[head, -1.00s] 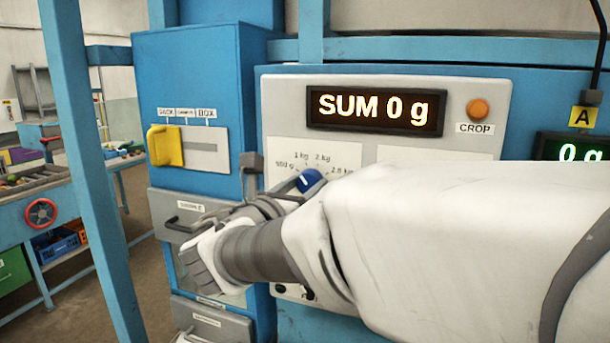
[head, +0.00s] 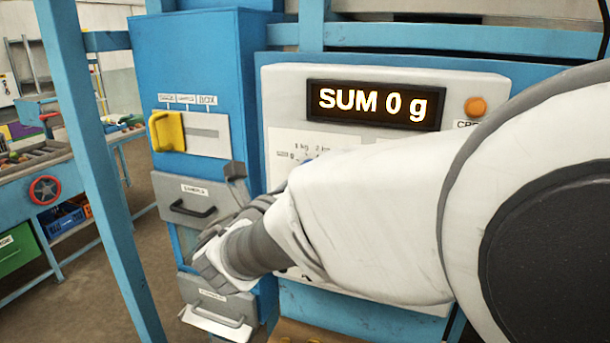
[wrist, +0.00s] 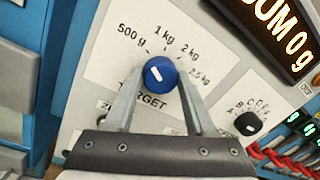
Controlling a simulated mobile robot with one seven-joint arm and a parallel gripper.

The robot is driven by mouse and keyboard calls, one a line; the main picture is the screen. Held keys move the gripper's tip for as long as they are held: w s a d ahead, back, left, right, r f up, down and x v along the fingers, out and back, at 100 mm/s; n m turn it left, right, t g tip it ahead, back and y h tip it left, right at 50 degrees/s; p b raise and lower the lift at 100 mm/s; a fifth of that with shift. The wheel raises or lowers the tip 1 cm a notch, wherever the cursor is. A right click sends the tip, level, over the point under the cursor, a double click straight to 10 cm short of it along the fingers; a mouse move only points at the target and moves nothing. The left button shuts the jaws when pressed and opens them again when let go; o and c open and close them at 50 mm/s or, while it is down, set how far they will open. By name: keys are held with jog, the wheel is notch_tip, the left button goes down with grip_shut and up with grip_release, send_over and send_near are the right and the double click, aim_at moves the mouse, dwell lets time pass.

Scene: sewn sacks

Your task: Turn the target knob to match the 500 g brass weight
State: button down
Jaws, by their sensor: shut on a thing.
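The blue target knob (wrist: 161,74) sits on the white dial panel in the wrist view, above the partly covered word TARGET. Its scale reads 500 g, 1 kg, 2 kg and 2.5 kg. The knob's white mark points up and left, roughly toward the 500 g label (wrist: 131,35). My gripper (wrist: 159,84) is shut on the knob, one finger on each side. In the head view my arm hides the gripper and nearly all of the knob. No brass weight shows in either view.
The panel's display (head: 375,105) reads SUM 0 g. A smaller black selector knob (wrist: 248,123) with lettered positions is right of the target knob, near red cables (wrist: 285,160). A blue cabinet with a yellow slider (head: 166,131) and grey drawers (head: 195,203) stands left of my wrist.

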jog(key=shift+c, duration=1.2)
grip_release()
jog(key=shift+s, duration=0.15)
